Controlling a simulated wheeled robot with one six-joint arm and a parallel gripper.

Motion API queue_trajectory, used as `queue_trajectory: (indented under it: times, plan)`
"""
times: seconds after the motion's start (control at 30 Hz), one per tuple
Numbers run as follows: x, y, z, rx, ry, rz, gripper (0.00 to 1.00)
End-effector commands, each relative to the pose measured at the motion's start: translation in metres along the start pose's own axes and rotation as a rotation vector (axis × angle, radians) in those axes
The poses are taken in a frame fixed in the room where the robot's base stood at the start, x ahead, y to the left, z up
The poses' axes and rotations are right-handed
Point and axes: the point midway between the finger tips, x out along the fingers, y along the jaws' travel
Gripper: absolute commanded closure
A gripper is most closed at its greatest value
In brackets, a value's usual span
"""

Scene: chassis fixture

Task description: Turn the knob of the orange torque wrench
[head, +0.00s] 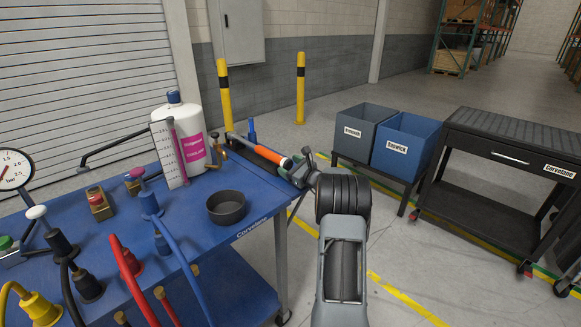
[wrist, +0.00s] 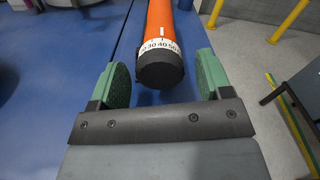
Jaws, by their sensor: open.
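The orange torque wrench (head: 270,155) lies along the right edge of the blue table in the head view. Its orange handle (wrist: 160,22) fills the top middle of the wrist view. A white scale ring with numbers circles it, and the black knob (wrist: 160,70) forms its near end. My gripper (wrist: 158,78) is open, with one green finger pad on each side of the knob and a gap on both sides. In the head view my gripper (head: 298,168) is at the handle's near end and partly hides the knob.
The blue table (head: 270,200) holds a white bottle (head: 185,130), a black bowl (head: 226,207), a gauge (head: 14,170) and several coloured connectors with hoses. Grey and blue bins (head: 405,148) and a black cart (head: 500,165) stand to the right.

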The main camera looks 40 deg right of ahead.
Motion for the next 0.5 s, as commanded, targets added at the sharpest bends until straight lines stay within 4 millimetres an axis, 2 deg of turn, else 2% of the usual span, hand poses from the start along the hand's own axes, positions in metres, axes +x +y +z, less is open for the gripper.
queue_trajectory:
  times: [0.2,0.5]
  plan:
    - [-0.0001,0.0000,-0.0001,0.000,0.000,0.000,0.30]
    - [-0.0003,0.0000,0.0000,0.000,0.000,0.000,0.59]
